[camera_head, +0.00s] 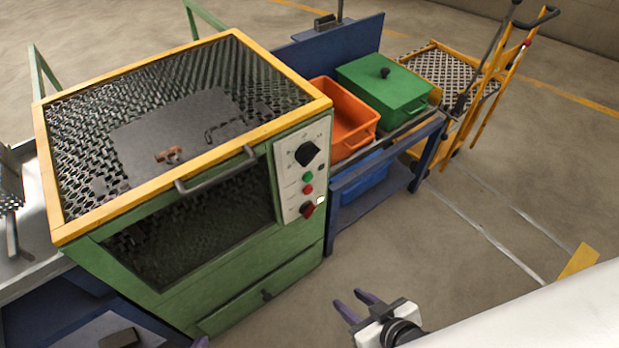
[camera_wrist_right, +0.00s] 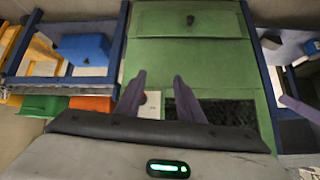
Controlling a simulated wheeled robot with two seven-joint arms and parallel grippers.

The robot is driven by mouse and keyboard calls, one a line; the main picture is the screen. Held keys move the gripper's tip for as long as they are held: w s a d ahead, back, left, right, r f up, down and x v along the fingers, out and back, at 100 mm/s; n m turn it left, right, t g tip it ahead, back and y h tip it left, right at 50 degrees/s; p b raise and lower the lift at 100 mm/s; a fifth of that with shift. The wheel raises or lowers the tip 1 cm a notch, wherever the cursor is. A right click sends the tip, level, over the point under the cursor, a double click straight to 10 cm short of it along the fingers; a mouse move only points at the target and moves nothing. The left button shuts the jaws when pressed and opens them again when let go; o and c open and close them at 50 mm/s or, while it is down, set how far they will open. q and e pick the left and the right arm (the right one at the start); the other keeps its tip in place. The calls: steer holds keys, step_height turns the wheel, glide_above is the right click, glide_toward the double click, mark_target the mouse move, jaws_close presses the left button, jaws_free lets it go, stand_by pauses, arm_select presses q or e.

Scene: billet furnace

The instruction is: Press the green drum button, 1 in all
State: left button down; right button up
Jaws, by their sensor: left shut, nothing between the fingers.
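The green drum button (camera_head: 307,177) is a small round button on the pale control panel (camera_head: 285,185) of the green furnace. It sits below a black dial (camera_head: 307,154) and just above a red button (camera_head: 308,189). My right gripper (camera_head: 357,302) is open and empty, low in front of the furnace and apart from the panel. In the right wrist view its fingers (camera_wrist_right: 153,92) are spread, with part of the panel (camera_wrist_right: 152,106) seen between them. My left gripper (camera_head: 201,342) shows only a purple tip at the bottom edge; the right wrist view also shows it (camera_wrist_right: 298,108).
The furnace (camera_head: 235,285) has a yellow-edged mesh top and a front handle. A red-black knob (camera_head: 307,210) is low on the panel. An orange bin (camera_head: 345,125) and green lidded box (camera_head: 385,85) stand on the blue bench.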

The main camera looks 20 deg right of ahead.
jaws_close()
stand_by(1.4)
